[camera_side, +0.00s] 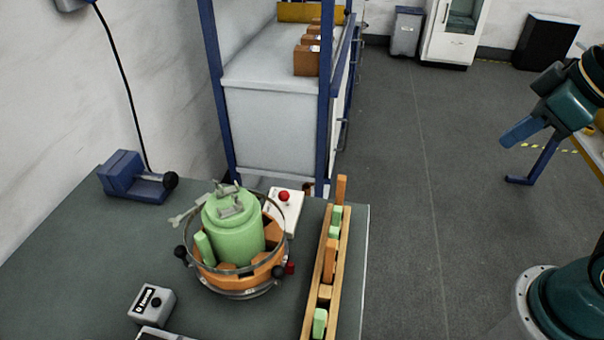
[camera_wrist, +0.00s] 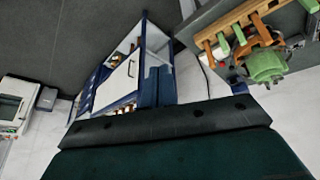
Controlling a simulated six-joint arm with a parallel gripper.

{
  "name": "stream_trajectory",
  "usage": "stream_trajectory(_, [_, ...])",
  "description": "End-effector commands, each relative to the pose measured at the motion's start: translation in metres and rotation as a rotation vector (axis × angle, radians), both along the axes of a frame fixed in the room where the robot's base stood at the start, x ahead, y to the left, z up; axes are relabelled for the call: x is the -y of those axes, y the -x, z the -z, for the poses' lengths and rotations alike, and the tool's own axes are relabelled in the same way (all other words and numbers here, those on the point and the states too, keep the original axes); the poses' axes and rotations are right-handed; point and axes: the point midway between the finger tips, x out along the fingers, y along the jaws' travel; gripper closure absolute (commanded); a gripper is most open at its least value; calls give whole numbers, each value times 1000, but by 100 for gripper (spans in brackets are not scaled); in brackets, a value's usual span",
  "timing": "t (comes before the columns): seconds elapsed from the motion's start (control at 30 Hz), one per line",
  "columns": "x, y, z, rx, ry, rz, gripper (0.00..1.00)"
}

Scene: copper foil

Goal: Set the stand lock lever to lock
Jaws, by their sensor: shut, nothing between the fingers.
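A green canister (camera_side: 232,228) stands in an orange holder (camera_side: 262,272) with metal rings on the table; it also shows upside down in the wrist view (camera_wrist: 265,66). I cannot tell which is the stand lock lever. My gripper (camera_side: 510,138) is shut and empty, far right of the table, touching nothing.
A wooden rack (camera_side: 308,310) with green and orange pieces stands along the table's right edge. A small grey box (camera_side: 152,304) is at the front left. A blue-framed bench (camera_side: 262,130) stands behind. Open floor (camera_side: 420,170) separates my arm from the table.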

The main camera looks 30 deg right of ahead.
Motion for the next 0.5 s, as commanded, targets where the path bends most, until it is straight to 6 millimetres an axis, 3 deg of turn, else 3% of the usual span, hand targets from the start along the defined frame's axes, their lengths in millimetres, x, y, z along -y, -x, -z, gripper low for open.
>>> stream_trajectory(0.5, [-55, -70, 13, -25, 241, -554, 100])
